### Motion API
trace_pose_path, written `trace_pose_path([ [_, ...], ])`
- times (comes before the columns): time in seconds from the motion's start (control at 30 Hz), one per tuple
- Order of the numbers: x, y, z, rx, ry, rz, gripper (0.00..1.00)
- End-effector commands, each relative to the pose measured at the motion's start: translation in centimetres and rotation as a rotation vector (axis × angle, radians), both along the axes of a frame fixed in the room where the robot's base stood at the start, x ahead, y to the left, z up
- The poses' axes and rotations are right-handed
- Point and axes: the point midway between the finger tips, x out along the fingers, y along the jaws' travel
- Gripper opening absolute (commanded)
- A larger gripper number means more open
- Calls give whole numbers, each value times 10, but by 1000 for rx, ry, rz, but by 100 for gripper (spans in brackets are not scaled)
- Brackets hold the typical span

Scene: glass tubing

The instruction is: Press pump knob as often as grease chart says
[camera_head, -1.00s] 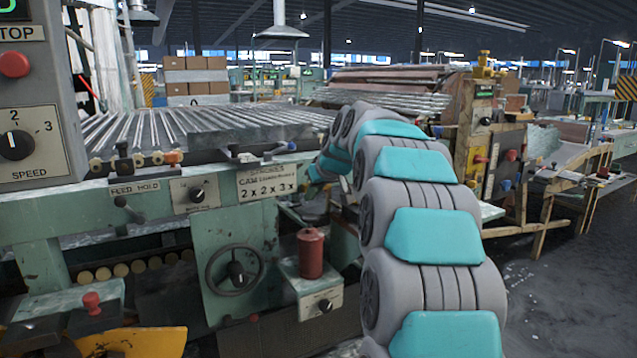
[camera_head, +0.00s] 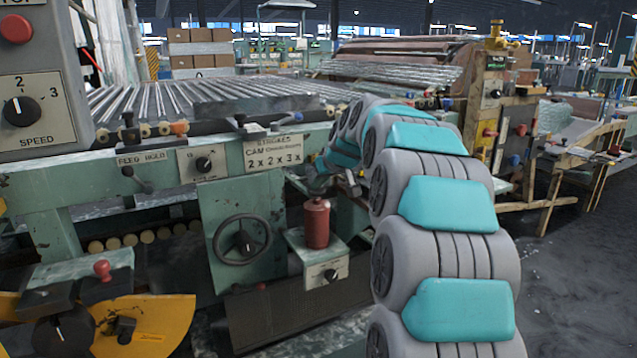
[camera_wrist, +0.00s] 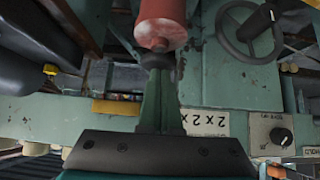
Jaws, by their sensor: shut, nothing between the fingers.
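The pump is a red cylinder (camera_head: 317,225) upright on a small green box with a dial. In the wrist view, which is upside down, the red cylinder (camera_wrist: 161,22) hangs at the top with a dark small knob (camera_wrist: 157,60) at its end. My gripper (camera_wrist: 158,76) is shut and empty, its green fingertips right at that knob; I cannot tell if they touch. In the head view the gripper is small and mostly hidden by my arm, just above the cylinder. The chart (camera_head: 273,153) on the machine front reads "2 x 2 x 3 x" in large print; its smaller lines are hard to read.
A handwheel (camera_head: 242,241) is left of the pump. A FEED HOLD lever (camera_head: 137,179) and a dial (camera_head: 203,164) sit left of the chart. Another red knob (camera_head: 102,270) stands on a box at lower left. The roller bed (camera_head: 150,105) lies behind.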

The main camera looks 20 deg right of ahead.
Motion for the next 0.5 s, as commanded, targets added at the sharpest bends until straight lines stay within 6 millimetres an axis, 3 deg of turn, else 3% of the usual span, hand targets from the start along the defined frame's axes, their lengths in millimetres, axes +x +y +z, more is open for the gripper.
trace_pose_path([
  [0.03,0,1,-11,1,2,2,0],
  [0.1,0,1,-14,1,2,1,0],
  [0.5,-1,1,-9,2,6,2,0],
])
